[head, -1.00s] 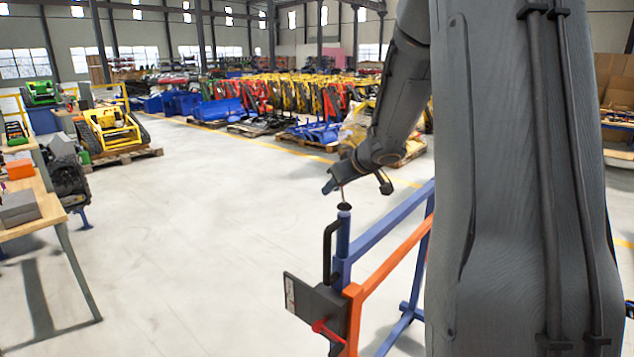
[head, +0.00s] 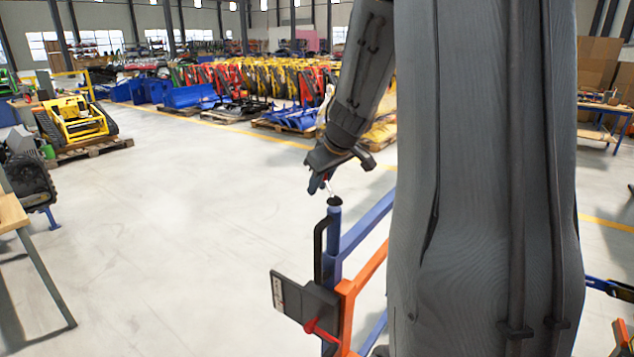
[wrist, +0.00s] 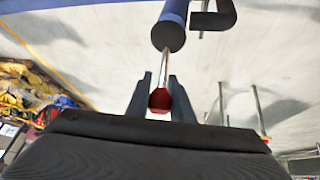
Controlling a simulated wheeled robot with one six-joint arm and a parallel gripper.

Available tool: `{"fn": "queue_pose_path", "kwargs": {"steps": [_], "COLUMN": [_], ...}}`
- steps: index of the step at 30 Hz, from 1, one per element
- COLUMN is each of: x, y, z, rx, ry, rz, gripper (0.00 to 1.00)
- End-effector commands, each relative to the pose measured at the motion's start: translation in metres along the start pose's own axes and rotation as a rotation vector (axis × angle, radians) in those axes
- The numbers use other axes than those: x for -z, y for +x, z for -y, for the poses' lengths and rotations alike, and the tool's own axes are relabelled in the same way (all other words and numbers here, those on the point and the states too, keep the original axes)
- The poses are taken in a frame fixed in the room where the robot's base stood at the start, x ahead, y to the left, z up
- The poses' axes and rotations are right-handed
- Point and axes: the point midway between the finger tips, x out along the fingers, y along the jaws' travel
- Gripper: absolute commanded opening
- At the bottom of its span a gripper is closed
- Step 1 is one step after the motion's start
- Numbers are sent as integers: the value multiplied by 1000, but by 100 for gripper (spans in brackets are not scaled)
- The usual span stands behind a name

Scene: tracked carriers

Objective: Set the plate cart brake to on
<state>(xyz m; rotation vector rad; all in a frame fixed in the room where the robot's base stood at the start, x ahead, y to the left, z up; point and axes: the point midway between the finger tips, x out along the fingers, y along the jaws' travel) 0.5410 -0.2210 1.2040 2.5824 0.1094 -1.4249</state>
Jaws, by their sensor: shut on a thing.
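The plate cart (head: 366,222) has a blue and orange frame. Its blue corner post (head: 334,240) has a dark cap, and a thin metal brake lever (head: 330,188) rises from it, tilted left. In the wrist view the lever (wrist: 163,68) runs from the post's dark end (wrist: 168,36) to a red knob (wrist: 159,101). My gripper (head: 322,184) is just above the post. In the wrist view its two fingers (wrist: 160,82) are on either side of the red knob, shut on it. The knob is mostly hidden in the head view.
A black handle (head: 319,250) stands beside the post. Below it are a grey box (head: 318,300) and a red handle (head: 322,331). A workbench (head: 12,213) is at the left edge. The floor (head: 180,230) left of the cart is clear. My arm hides much of the cart.

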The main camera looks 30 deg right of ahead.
Motion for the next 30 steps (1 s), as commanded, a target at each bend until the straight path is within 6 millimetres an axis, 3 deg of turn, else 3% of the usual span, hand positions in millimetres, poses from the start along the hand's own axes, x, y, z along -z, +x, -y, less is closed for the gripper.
{"fn": "queue_pose_path", "kwargs": {"steps": [9,10,13,23,30], "x": [1,1,1,0,1], "y": [0,0,0,-2,-30], "z": [0,0,0,0,-1], "rx": [-2,-1,-1,-1,-3], "ry": [-1,-1,-2,-1,-1], "rz": [-1,-1,-1,-1,-3], "gripper": [0,24,39,39,39]}}
